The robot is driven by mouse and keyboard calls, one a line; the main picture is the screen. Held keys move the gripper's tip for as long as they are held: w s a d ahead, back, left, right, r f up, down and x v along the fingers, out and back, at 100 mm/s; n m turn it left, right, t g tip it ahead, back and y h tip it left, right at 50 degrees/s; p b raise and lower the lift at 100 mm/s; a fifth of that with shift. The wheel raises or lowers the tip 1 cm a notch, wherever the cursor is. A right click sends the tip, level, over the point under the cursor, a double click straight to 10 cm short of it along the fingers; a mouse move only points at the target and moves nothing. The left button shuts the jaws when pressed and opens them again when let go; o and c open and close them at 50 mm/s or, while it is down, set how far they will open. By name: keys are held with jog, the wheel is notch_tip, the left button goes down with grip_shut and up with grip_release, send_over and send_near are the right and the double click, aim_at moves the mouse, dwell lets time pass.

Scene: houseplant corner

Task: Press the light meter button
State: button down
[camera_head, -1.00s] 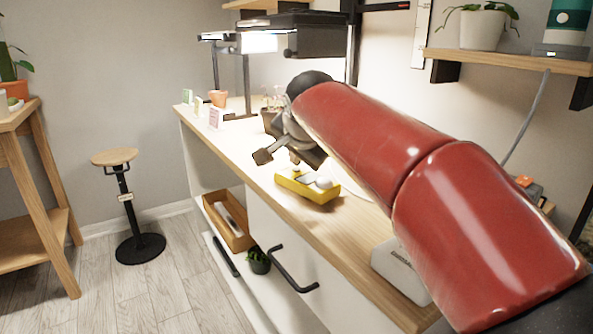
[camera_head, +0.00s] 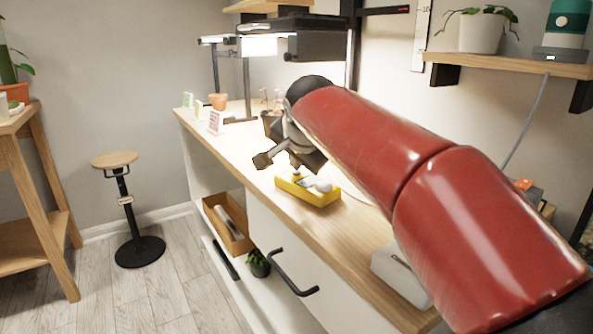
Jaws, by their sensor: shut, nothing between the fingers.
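The light meter (camera_head: 309,195) is a yellow, box-shaped device lying on the wooden counter, with a white dome at its right end. My gripper (camera_head: 296,174) points down over the left part of the meter, with its tip at or just above the top face. I cannot tell whether it touches. The fingers look closed together with nothing held. The button is not distinguishable; the gripper tip covers part of the meter's top.
The wooden counter (camera_head: 345,238) has free room in front of the meter. A dark pot (camera_head: 271,122), an orange pot (camera_head: 218,101) and small cards stand farther back. A lit lamp (camera_head: 258,45) hangs above. A white device (camera_head: 398,275) sits near the front right.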

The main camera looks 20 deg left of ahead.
aim_at(297, 176)
jog(key=shift+r+p, duration=0.3)
jog(key=shift+r, duration=0.2)
notch_tip(297, 176, up, 6)
jog(key=p, duration=0.5)
